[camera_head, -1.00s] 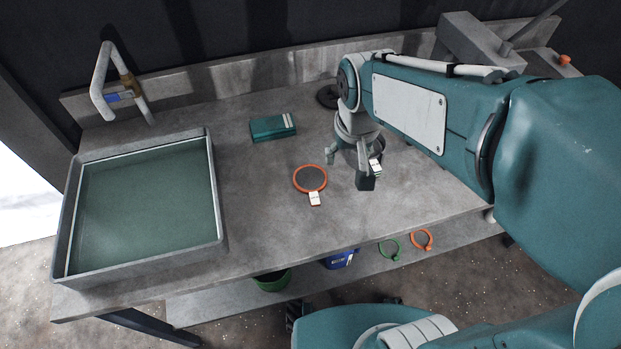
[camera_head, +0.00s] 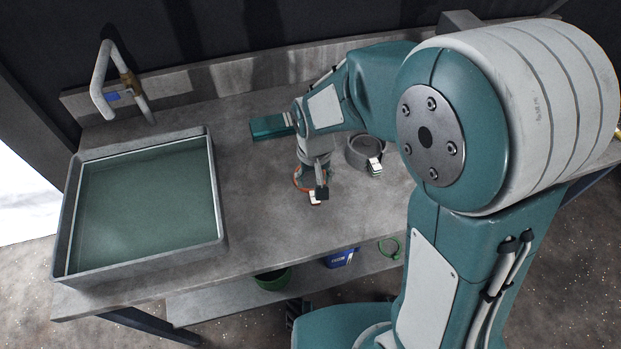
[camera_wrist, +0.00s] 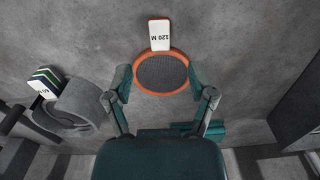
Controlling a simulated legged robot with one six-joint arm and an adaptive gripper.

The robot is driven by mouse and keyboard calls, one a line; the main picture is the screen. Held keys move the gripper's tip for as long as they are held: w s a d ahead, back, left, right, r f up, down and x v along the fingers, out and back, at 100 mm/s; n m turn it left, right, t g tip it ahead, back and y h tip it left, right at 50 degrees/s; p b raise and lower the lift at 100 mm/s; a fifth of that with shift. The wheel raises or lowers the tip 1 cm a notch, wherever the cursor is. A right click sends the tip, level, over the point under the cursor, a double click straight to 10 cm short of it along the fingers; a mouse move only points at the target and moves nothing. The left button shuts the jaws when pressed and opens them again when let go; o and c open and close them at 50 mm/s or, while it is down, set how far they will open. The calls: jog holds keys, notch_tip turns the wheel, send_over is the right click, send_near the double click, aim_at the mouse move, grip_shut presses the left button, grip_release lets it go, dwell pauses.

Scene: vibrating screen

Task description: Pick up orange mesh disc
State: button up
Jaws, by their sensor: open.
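The orange mesh disc (camera_wrist: 160,72) has an orange rim, grey mesh and a white tag (camera_wrist: 160,35) reading "120 M". It lies flat on the grey table. In the wrist view it sits between the two open fingers of my gripper (camera_wrist: 160,84), with a small space on each side. In the head view my gripper (camera_head: 313,182) is over the disc and hides most of it. Only part of the orange rim and the white tag (camera_head: 314,197) show. I cannot tell the exact height of the fingers above the table.
A grey ring-shaped piece (camera_head: 362,150) with a white-tagged item stands right of my gripper. A teal box (camera_head: 268,127) lies behind. A tray-like sink (camera_head: 218,200) is at left, beside a bent pipe (camera_head: 103,80). A green ring (camera_head: 390,247) and blue container (camera_head: 342,258) sit on the lower shelf.

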aim_at(313, 193)
notch_tip(313, 193, down, 5)
jog(key=shift+r, duration=0.15)
grip_shut()
jog(key=shift+r, duration=0.2)
jog(key=shift+r, duration=0.3)
notch_tip(313, 193, up, 2)
jog(key=shift+w+r, duration=0.1)
jog(key=shift+r, duration=0.15)
jog(key=s+d+r, duration=0.2)
jog(key=s+r, duration=0.2)
jog(key=s, duration=0.2)
jog(key=s+d+r, duration=0.2)
jog(key=s+r, duration=0.3)
jog(key=s, duration=0.2)
jog(key=shift+s+d+r, duration=0.2)
jog(key=shift+d+r, duration=0.1)
jog(key=shift+d, duration=0.05)
